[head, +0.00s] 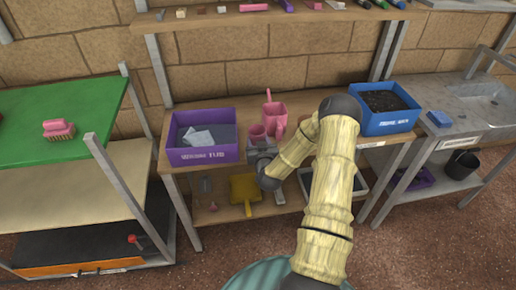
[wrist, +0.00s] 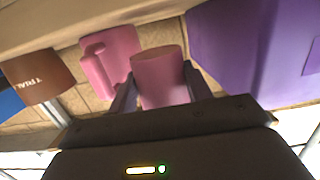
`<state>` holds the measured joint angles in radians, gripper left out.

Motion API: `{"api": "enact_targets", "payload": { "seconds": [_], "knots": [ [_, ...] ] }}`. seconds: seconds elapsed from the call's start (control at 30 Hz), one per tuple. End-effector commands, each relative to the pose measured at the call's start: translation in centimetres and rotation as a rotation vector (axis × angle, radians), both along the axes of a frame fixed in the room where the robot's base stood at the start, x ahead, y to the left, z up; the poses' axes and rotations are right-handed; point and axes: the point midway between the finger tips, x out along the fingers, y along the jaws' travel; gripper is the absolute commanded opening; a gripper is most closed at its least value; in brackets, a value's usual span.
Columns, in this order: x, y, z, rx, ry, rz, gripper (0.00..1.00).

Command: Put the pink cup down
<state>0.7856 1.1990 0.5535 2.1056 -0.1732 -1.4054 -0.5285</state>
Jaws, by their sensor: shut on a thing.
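The pink cup (head: 257,132) is between the fingers of my gripper (head: 260,146), in front of a larger pink jug (head: 276,112) with a handle. In the wrist view the cup (wrist: 160,72) sits between the two dark fingers of my gripper (wrist: 160,94), which are shut on it. The pink jug (wrist: 110,60) shows beside it there. The cup is over the wooden bench top (head: 188,112), to the right of the purple box. I cannot tell whether its base touches the wood.
The purple box (head: 203,156) with grey pieces in it is close on the left. A blue box (head: 388,128) of dark soil stands at the right. A brown pot (wrist: 38,76) with lettering is beyond the jug. My arm hides part of the bench.

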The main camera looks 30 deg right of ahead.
Motion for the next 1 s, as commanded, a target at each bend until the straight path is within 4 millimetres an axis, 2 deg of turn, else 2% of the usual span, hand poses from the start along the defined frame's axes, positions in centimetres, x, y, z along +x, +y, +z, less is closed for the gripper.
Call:
{"api": "enact_targets", "payload": {
  "seconds": [0.23,0.67,0.7,0.8,1.0],
  "knots": [
    [-0.1,0.0,-3.2,0.001,0.002,-0.001,0.27],
    [0.0,0.0,-3.9,-0.001,0.000,0.000,0.27],
    [0.0,0.0,-3.9,-0.001,0.000,0.000,0.53],
    [0.0,0.0,-3.8,-0.001,0.000,0.000,0.71],
    [0.0,0.0,-3.8,-0.001,0.000,0.000,0.71]
  ]
}}
